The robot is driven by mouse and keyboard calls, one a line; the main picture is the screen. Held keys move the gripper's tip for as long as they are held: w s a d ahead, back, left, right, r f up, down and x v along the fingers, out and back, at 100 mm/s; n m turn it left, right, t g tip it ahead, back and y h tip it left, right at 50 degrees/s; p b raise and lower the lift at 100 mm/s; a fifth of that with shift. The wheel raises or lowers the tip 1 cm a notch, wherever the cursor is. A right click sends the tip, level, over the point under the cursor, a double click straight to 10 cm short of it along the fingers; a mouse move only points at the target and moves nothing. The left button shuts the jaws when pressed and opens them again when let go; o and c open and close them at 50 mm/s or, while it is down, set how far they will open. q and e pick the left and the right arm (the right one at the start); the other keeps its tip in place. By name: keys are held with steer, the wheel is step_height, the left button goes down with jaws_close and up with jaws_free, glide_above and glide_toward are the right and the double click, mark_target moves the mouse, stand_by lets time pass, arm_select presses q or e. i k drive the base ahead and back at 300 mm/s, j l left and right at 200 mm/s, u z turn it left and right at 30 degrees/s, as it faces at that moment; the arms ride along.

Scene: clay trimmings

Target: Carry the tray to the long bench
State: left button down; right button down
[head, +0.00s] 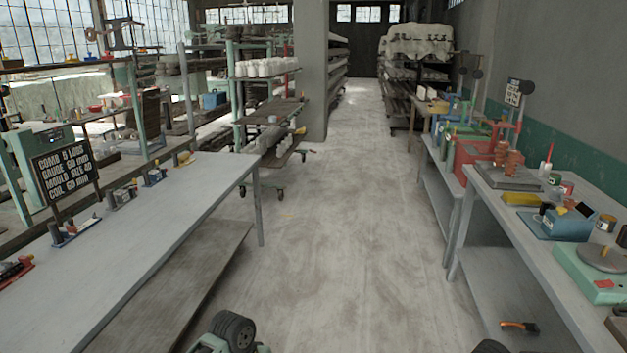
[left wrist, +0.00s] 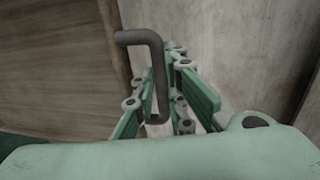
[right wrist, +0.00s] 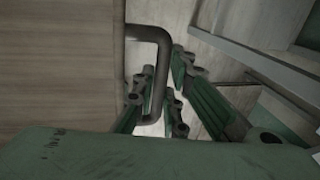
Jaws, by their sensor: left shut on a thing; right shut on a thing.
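The tray shows only in the wrist views, as a brown wooden surface. It fills the left side of the left wrist view (left wrist: 60,70) and of the right wrist view (right wrist: 60,75). My left gripper (left wrist: 163,88) is shut on a dark bent bar handle (left wrist: 158,70) of the tray. My right gripper (right wrist: 163,80) is shut on a similar dark handle (right wrist: 163,55). The rest of the tray is out of view. A long pale grey bench (head: 150,230) runs along the left in the head view. The gripper fingers do not show in the head view.
A chalkboard sign (head: 65,172) and small tools stand on the left bench. Grey tables (head: 505,215) with presses and pots line the right. A wheeled rack (head: 270,110) stands past the left bench. The concrete aisle (head: 345,240) between is clear.

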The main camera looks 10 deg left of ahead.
mark_target(57, 304)
steer(key=i, duration=1.2)
steer(key=i+u, duration=0.1)
steer(key=i, duration=0.4)
steer(key=i+l+u, duration=0.15)
steer(key=i, duration=0.35)
steer(key=u, duration=2.6)
steer(key=i+u, duration=0.25)
steer(key=i, duration=1.3)
